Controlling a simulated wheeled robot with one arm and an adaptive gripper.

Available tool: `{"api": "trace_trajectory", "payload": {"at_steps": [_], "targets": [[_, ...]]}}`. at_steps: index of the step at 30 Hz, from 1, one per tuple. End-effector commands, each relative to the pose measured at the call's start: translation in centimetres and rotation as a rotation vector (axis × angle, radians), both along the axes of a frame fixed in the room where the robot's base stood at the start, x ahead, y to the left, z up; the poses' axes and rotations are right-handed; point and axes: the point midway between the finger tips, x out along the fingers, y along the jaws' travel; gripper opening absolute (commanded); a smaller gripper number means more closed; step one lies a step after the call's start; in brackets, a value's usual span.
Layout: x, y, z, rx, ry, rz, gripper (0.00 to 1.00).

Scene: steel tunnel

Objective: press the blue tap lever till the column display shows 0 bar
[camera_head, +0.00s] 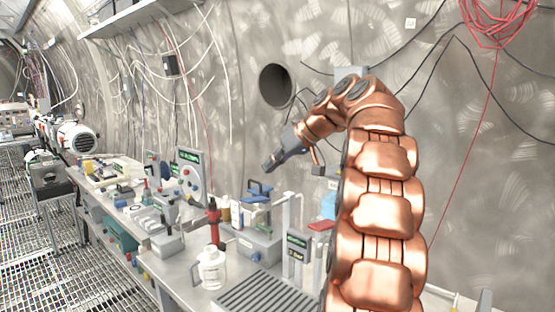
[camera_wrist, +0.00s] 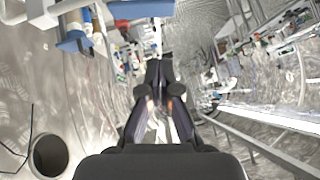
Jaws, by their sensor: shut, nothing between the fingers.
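The blue tap lever (camera_head: 259,190) sits on top of a grey box (camera_head: 260,245) on the bench, in the middle of the head view. A grey column with a small dark display (camera_head: 297,244) stands to its right; its green text is too small to read surely. My gripper (camera_head: 267,166) is shut and empty, in the air above the lever, with a gap between them in the picture. In the wrist view my gripper's fingers (camera_wrist: 158,75) are together. A blue part (camera_wrist: 75,40) shows there at the upper left; I cannot tell whether it is the lever.
A red post (camera_head: 213,222) and a white bottle (camera_head: 211,268) stand left of the grey box. A slotted grey tray (camera_head: 262,297) lies in front. The curved steel wall with a dark hole (camera_head: 275,85) rises behind.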

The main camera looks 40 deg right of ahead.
Motion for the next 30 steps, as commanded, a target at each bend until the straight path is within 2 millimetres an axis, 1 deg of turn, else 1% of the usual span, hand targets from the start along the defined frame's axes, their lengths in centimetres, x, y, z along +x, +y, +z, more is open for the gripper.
{"api": "trace_trajectory", "payload": {"at_steps": [8,13,22,30], "targets": [[2.1,0.9,-2.3,0.003,0.004,-0.001,0.00],[3.8,1.6,-3.9,0.000,0.003,-0.002,0.00],[3.6,2.1,-6.1,0.002,0.004,-0.003,0.00],[3.6,2.5,-7.5,0.002,0.003,0.001,0.00]]}}
